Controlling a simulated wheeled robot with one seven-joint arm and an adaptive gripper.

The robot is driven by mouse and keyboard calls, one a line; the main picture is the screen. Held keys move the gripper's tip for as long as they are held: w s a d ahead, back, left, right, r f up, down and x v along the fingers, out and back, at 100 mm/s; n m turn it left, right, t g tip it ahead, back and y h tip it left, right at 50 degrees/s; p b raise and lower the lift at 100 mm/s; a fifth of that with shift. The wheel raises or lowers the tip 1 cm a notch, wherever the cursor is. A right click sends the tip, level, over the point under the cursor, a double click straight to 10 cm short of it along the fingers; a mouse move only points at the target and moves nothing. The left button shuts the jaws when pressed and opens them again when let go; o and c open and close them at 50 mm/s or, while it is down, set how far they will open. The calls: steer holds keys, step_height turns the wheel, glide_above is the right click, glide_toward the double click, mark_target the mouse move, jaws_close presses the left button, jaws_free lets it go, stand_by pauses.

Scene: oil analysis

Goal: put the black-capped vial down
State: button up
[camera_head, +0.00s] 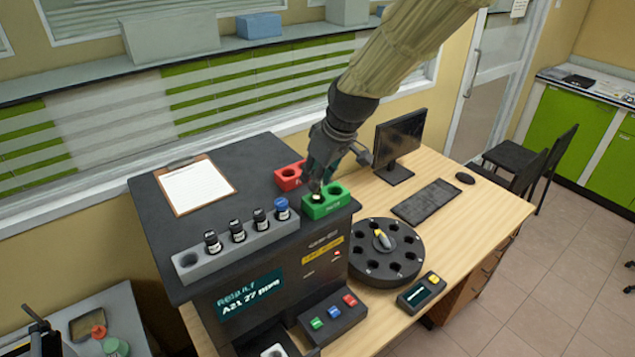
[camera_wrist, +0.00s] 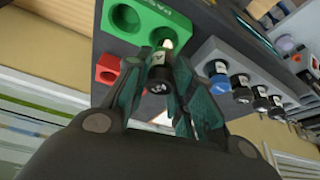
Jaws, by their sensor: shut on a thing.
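My gripper (camera_wrist: 170,105) is shut on a black-capped vial (camera_wrist: 159,74), with its dark cap towards my palm and its pale lower end pointing at the green block (camera_wrist: 138,42). In the head view my gripper (camera_head: 318,180) is at the left part of the green block (camera_head: 325,206), on top of the dark analyser. The vial's pale end shows at a hole of this block. I cannot tell how far it reaches in. Another hole of the green block is empty. My fingers hide much of the vial in the head view.
A red block (camera_head: 289,178) stands close behind the green one. A grey rack (camera_head: 215,260) in front holds several black-capped vials and a blue-capped one (camera_head: 282,208); its left slot is empty. A clipboard (camera_head: 195,187) lies on the analyser. A round carousel (camera_head: 372,265) stands right.

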steer(key=shift+w+f+p, duration=0.15)
steer(key=shift+f+p, duration=0.4)
steer(key=shift+f, duration=0.25)
steer(key=shift+w+f+p, duration=0.1)
steer(key=shift+f+p, duration=0.45)
steer(key=shift+f, duration=0.2)
steer(key=shift+s+f, duration=0.1)
steer(key=shift+f, duration=0.1)
steer(key=shift+f, duration=0.2)
steer(key=o, duration=1)
steer(key=shift+r, duration=0.1)
steer(key=shift+b+v, duration=2)
steer(key=shift+v, duration=4.05)
